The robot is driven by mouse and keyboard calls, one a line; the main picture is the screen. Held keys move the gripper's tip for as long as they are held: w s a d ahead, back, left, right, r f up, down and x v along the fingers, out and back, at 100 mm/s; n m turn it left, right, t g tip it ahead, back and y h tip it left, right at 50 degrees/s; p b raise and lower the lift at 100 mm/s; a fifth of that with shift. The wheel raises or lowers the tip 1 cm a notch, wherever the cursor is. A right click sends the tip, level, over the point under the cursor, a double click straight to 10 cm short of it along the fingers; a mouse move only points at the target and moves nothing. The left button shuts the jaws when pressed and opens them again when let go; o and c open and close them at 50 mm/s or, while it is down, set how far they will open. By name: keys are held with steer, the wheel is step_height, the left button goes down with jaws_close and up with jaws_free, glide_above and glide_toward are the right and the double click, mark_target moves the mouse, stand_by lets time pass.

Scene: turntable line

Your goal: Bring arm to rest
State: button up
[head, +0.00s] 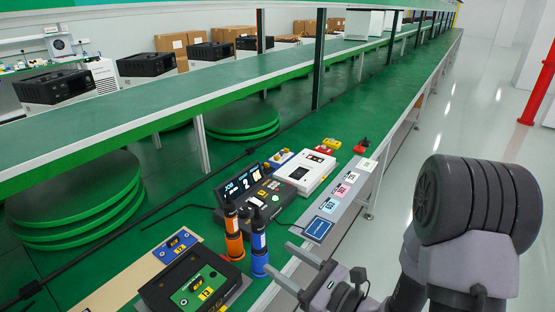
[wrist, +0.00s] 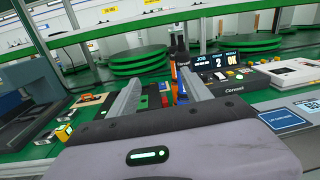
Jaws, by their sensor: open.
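My gripper (head: 280,259) is at the front edge of the green line, low in the middle of the head view. Its two fingers are apart with nothing between them. In the wrist view, my gripper (wrist: 158,84) points across the bench. An orange tool with a black top (head: 234,248) and a blue one (head: 259,254) stand upright just beyond the fingertips. Whether the fingers touch the blue one cannot be told. My arm is bent at the right of the head view.
A black fixture (head: 190,285) lies left. The floor aisle (head: 478,110) at right is clear.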

steer(key=s+a+r+n+g+y, duration=0.2)
steer(key=s+a+r+n+g, duration=0.3)
steer(key=n, duration=0.1)
steer(key=s+a+n+g+h, duration=0.2)
steer(key=s+n+g+h, duration=0.4)
steer(key=s+n, duration=0.6)
steer(key=d+r+n+t+h, duration=0.1)
steer(key=d+h, duration=0.1)
steer(key=d, duration=0.2)
steer(key=s+d+r+n+t+h, duration=0.1)
steer(key=d+r+t+h, duration=0.1)
steer(key=d+h, duration=0.1)
steer(key=d+r+n+t+h, duration=0.1)
steer(key=d+h, duration=0.1)
steer(key=d, duration=0.4)
steer(key=shift+s+r+t+h, duration=0.15)
steer(key=shift+r+t+h, duration=0.15)
steer(key=shift+r, duration=0.05)
